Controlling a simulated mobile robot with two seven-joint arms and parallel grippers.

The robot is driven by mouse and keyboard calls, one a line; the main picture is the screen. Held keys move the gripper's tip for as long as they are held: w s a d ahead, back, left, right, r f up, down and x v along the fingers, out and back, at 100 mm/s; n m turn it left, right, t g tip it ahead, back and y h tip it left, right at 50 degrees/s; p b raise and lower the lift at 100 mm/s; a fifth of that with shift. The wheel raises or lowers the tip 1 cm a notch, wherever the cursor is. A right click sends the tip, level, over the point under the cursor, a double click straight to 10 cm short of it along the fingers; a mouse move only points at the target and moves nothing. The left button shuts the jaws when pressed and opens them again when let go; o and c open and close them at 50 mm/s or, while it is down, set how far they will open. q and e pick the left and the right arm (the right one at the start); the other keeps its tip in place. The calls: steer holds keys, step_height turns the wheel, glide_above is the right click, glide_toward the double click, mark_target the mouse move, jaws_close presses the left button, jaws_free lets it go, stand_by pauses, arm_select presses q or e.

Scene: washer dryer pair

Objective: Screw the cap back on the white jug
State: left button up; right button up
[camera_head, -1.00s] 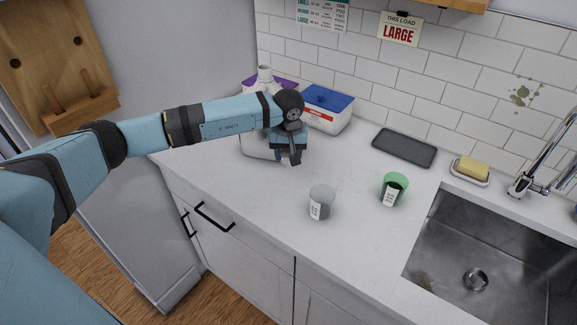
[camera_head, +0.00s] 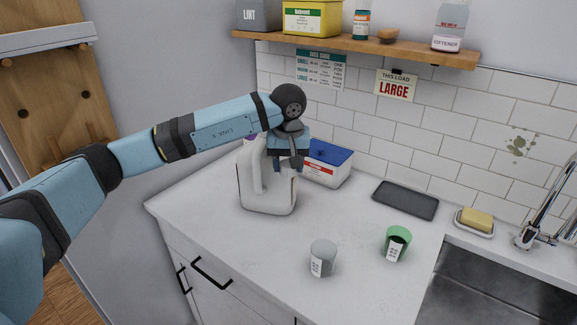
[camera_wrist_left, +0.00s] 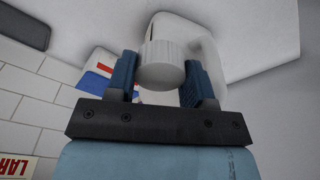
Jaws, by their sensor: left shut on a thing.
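The white jug (camera_head: 267,196) stands upright on the counter, its handle to the left and its top hidden behind my left arm. My left gripper (camera_head: 286,165) is beside the jug's upper right, pointing down. In the left wrist view my left gripper (camera_wrist_left: 160,82) is shut on the white ribbed cap (camera_wrist_left: 160,66), which sits between the blue fingers. The jug (camera_wrist_left: 225,45) shows behind the cap there. I cannot tell whether the cap touches the jug's neck. My right gripper is not in view.
A white box with a blue lid (camera_head: 326,164) stands behind the gripper. A grey cup (camera_head: 322,258) and a green cup (camera_head: 397,243) stand in front. A dark tray (camera_head: 405,200), a soap dish (camera_head: 474,229) and the sink (camera_head: 480,285) are to the right. A shelf (camera_head: 370,47) hangs above.

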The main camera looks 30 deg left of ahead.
arm_select(q)
steer(key=shift+s+d+f, duration=0.1)
steer(key=shift+d+f, duration=0.15)
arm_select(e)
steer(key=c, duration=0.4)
arm_select(q)
steer(key=s+d+f+m, duration=0.5)
steer(key=d+f, duration=0.3)
steer(key=d, duration=0.2)
steer(key=shift+f+m+h, duration=0.2)
steer(key=shift+m+h, duration=0.1)
steer(key=shift+m, duration=0.1)
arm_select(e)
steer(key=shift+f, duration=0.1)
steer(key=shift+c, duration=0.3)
